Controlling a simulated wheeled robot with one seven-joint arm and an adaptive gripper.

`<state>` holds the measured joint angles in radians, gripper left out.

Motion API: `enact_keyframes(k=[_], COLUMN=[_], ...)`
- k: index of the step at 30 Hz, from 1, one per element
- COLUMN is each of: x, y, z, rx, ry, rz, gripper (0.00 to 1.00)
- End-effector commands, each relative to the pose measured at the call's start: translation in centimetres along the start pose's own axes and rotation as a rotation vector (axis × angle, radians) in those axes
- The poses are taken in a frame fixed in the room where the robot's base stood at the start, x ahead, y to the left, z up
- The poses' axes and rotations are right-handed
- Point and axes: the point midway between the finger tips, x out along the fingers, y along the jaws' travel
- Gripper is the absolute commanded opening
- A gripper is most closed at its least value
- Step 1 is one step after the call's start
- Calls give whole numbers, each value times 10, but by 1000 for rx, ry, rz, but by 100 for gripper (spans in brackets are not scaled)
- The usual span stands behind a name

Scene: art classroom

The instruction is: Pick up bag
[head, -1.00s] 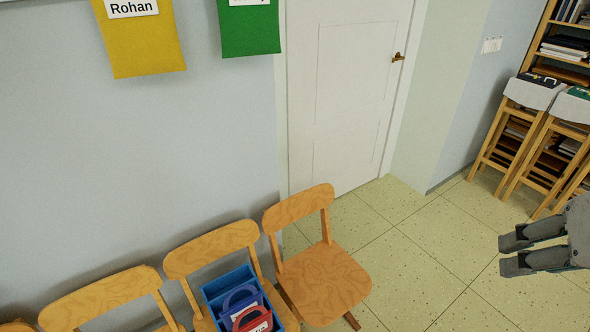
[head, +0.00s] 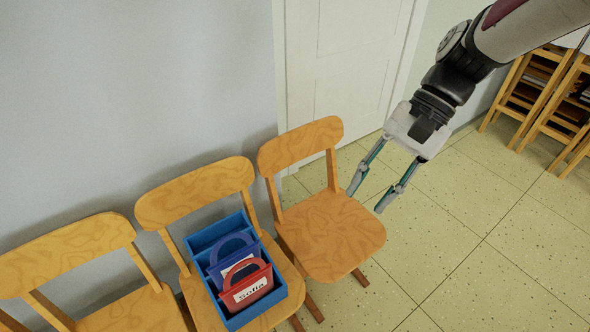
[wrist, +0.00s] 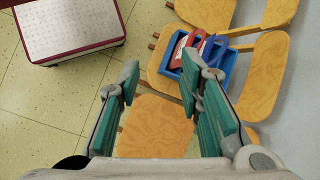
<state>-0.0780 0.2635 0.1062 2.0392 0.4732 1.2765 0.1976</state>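A red bag (head: 248,289) with a looped handle and a white label reading "Sofia" stands in a blue box (head: 239,321) on the middle chair. A blue bag (head: 222,256) with a similar handle stands just behind it in the same box. The red bag (wrist: 178,50) and the blue bag (wrist: 194,40) also show in the wrist view, beyond my fingertips. My gripper (head: 367,203) is open and empty, pointing down beside the right chair, to the right of the box and above it. It also shows in the wrist view (wrist: 163,75).
Wooden chairs stand in a row along the wall; the right chair (head: 335,235) is empty, and so is the left chair (head: 130,315). A white door (head: 345,75) is behind.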

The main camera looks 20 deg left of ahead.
Motion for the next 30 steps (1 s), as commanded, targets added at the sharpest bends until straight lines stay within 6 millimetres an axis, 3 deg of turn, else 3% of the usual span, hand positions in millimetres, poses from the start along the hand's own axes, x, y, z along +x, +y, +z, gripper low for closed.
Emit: enact_keyframes(k=[1,6,18,24,30], x=[29,98,270,319,336], y=[-5,-24,-49,-51,-55], z=[-27,-80,-180,-203,-201], rx=[26,116,341,412,431], ry=[-71,-287,-770,-904,-945], rz=[-12,-58,-161,-195,-203], gripper=[33,33,33,33,33])
